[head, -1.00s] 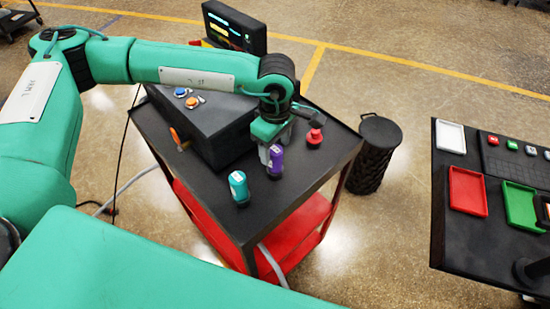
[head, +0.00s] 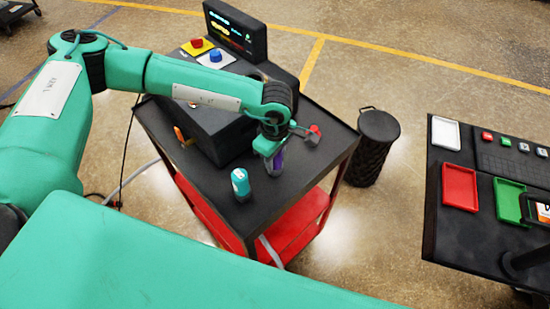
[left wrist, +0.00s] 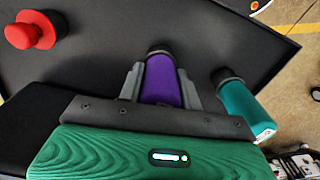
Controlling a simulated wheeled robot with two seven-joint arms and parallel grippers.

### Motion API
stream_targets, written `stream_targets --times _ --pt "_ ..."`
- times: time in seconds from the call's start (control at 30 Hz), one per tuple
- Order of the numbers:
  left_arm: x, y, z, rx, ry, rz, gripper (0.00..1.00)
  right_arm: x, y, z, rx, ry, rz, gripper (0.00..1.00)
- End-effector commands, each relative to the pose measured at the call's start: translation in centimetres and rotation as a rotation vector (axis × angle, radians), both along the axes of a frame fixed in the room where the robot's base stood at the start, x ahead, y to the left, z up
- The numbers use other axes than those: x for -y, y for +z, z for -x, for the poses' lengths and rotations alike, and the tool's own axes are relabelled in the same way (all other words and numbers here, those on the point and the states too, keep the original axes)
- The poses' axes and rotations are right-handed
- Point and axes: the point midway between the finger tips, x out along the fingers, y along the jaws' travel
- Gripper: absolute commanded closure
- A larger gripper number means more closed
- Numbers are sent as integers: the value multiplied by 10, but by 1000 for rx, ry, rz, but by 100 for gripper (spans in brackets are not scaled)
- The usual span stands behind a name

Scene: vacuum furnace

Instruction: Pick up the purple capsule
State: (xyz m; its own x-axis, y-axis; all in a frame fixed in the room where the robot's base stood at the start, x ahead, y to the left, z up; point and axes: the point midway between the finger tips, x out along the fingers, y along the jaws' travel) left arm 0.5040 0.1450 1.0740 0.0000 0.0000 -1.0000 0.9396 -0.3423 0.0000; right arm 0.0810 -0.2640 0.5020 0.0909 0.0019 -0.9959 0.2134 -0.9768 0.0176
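The purple capsule (head: 279,160) stands on the black top of the cart (head: 250,222), its dark end down. In the left wrist view the purple capsule (left wrist: 161,80) lies between the two grey fingers of my left gripper (left wrist: 160,88). The fingers sit against both its sides, with no clear gap. In the head view my left gripper (head: 273,160) hides part of the capsule. I cannot tell whether the capsule is lifted. My right gripper is not in view.
A teal capsule (head: 241,185) stands close by on the cart, also in the left wrist view (left wrist: 243,100). A red knob (head: 313,135) is behind to the right. A dark box with buttons (head: 215,125) fills the cart's back left. A second table (head: 455,235) stands at right.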

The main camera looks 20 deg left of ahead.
Motion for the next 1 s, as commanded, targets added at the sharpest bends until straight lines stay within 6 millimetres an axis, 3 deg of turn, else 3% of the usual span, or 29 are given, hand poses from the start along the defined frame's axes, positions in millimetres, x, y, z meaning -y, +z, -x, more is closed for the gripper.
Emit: stream_targets --times 0.03,0.1,0.13,0.57,0.77,1.0 --pt "0 0 0 0 0 0 81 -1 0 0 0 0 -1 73" --pt "0 0 0 0 0 0 94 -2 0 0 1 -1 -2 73" --pt "0 1 0 1 0 0 96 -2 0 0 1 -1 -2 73" --pt "0 13 -1 2 2 3 96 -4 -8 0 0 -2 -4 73" --pt "0 48 -2 7 0 4 96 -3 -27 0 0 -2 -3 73" --pt "0 118 -1 8 -1 3 96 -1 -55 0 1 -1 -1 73"
